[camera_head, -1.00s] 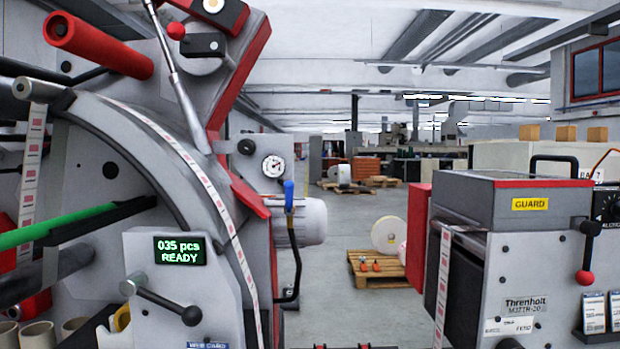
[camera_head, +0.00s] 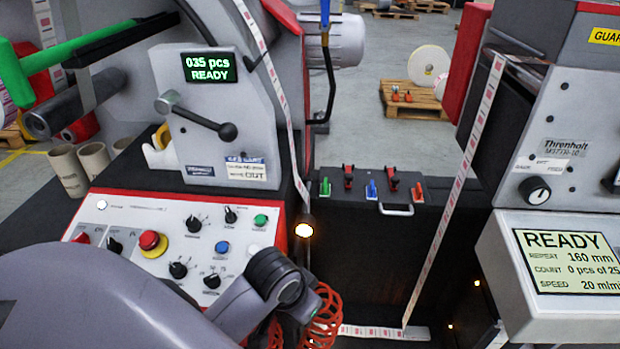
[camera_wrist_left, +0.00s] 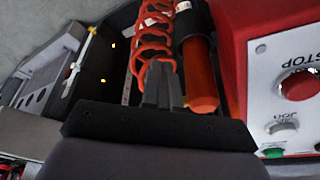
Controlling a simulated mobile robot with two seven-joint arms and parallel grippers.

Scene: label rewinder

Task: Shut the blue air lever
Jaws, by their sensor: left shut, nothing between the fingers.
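A blue lever handle (camera_head: 325,12) stands upright on a black hose beside the grey motor, cut by the top edge of the head view. A second, smaller blue lever (camera_head: 371,190) sits in a row of coloured levers on the dark ledge between the machines. I cannot tell from the pictures which one is the air lever. My left gripper (camera_wrist_left: 161,85) is shut and empty in the left wrist view, in front of an orange coiled hose. Its fingers are not clear in the head view, where my left arm reaches in low. No blue lever shows in the wrist view. My right gripper is out of view.
A control panel (camera_head: 190,240) with a red stop knob is at left. The orange coiled hose (camera_head: 325,315) hangs near my left arm. A label strip (camera_head: 440,220) runs across the gap. A second machine's READY screen (camera_head: 565,258) is at right. A chrome handle (camera_head: 396,210) projects from the ledge.

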